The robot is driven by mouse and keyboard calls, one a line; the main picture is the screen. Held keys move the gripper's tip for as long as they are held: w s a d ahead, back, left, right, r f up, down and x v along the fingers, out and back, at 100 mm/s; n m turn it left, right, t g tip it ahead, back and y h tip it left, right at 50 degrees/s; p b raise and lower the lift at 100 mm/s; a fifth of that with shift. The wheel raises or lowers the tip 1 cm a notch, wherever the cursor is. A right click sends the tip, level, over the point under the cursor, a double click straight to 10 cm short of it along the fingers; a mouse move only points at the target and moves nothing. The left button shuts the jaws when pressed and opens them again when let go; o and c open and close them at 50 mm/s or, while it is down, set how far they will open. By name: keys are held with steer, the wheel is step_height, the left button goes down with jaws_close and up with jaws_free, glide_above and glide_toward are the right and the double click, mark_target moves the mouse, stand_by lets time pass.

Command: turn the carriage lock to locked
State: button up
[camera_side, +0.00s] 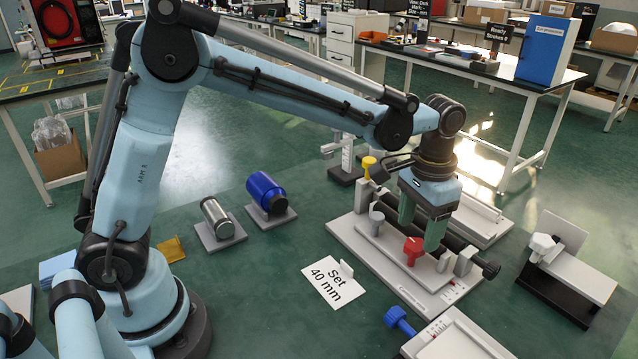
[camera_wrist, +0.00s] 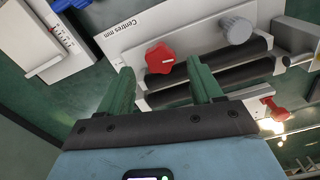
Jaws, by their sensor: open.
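A light grey slide fixture (camera_side: 345,232) carries two dark rods (camera_wrist: 240,72) and a plate with a "Centres mm" label. A red star-shaped knob (camera_side: 412,250) stands on the plate; it shows in the wrist view (camera_wrist: 160,57) just beyond my fingertips. A grey knob (camera_side: 376,220) stands farther along; it shows at upper right in the wrist view (camera_wrist: 237,30). I cannot tell which knob is the carriage lock, or its setting. My gripper (camera_side: 418,235) points down over the fixture, its green fingers open and empty (camera_wrist: 161,70), close to the red knob. Contact is unclear.
A yellow knob (camera_side: 369,164) stands at the fixture's far end. A "Set 40 mm" card (camera_side: 334,285) lies in front. A blue cylinder (camera_side: 265,190) and a metal cylinder (camera_side: 218,217) rest on stands at left.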

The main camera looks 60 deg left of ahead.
mark_target(415, 244)
step_height(415, 244, down, 3)
steer(key=shift+f, duration=0.2)
steer(key=n, duration=0.3)
steer(key=shift+r, duration=0.1)
step_height(415, 244, up, 12)
steer(key=r, duration=0.1)
steer(key=s+a+f+t, duration=0.2)
steer(key=s+a+t, duration=0.1)
steer(key=s+a, duration=0.3)
steer(key=s+a+f+t, duration=0.3)
steer(key=s+a, duration=0.3)
steer(key=s, duration=0.2)
steer(key=shift+f+m+t, duration=0.25)
steer(key=shift+m+t, duration=0.05)
steer(key=shift+t, duration=0.2)
